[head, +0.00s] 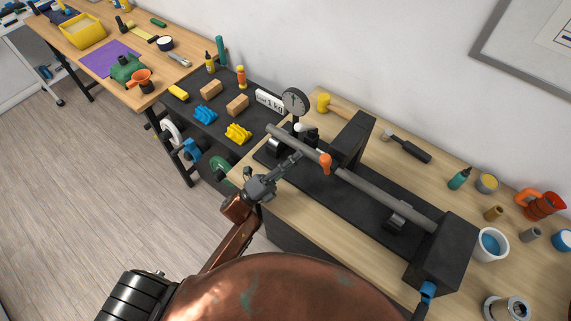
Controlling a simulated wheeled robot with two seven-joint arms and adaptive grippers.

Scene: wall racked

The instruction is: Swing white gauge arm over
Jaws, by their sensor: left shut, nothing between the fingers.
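A round dial gauge (295,101) stands on a dark post at the back of the bench fixture. A small white piece (304,127), which looks like the white gauge arm, sits just below the dial near the left end of a long grey bar (385,202). Its full shape is too small to tell. My left gripper (297,156) is shut and empty. It reaches in from the front left, its tips in front of the bar and below the white piece, apart from it in the picture.
An orange handle (325,163) stands up at the bar. Dark blocks (352,140) and (441,254) flank the fixture. A yellow-headed mallet (324,102) lies behind. Cups and bottles crowd the right, with a white bowl (490,244). Wooden blocks (237,105) lie left on a dark surface.

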